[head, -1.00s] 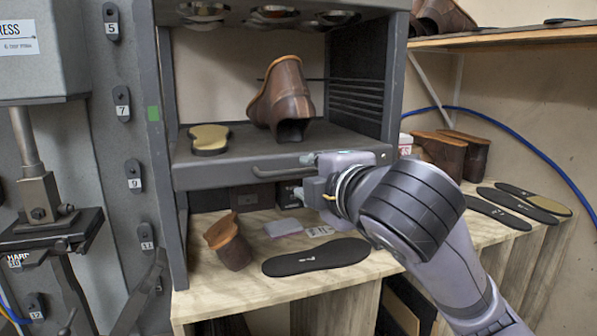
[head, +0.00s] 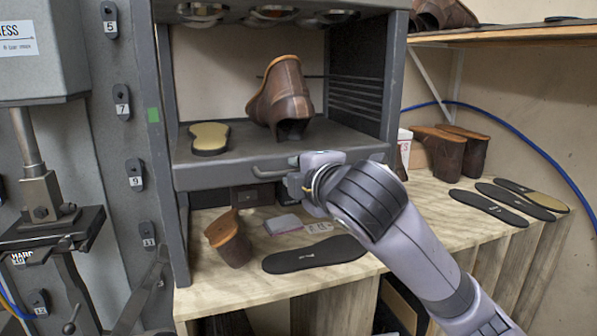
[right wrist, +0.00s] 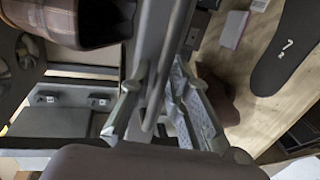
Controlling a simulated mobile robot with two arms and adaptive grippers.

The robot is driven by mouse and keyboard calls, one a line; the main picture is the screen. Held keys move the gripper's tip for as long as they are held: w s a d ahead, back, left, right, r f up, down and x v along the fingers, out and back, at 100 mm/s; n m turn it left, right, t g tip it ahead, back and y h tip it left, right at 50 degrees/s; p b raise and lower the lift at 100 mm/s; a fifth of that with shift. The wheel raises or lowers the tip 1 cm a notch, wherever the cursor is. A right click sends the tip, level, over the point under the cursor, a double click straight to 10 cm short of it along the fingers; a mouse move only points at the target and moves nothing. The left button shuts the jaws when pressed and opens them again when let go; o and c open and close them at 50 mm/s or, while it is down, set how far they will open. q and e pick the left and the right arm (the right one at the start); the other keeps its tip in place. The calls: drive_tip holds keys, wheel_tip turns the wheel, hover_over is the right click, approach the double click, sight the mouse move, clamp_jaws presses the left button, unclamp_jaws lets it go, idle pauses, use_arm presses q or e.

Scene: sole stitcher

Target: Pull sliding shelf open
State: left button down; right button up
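The sliding shelf (head: 225,177) is a dark grey tray in the grey cabinet, with a bar handle (head: 270,173) on its front. A brown boot upper (head: 283,100) and a tan-topped sole (head: 209,138) rest on it. My right gripper (head: 291,175) is at the right end of the handle. In the right wrist view the handle bar (right wrist: 164,70) runs between the two fingers of my right gripper (right wrist: 161,88). The fingers stand apart, with gaps on either side of the bar. My left gripper is not in view.
Below the shelf, a wooden bench (head: 215,290) holds a brown boot piece (head: 229,240), a black insole (head: 313,254) and small boxes. More boots (head: 440,150) and insoles (head: 515,200) lie to the right. A press machine (head: 40,200) stands at the left.

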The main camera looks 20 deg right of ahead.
clamp_jaws()
drive_tip(key=shift+d, duration=0.1)
idle(0.5)
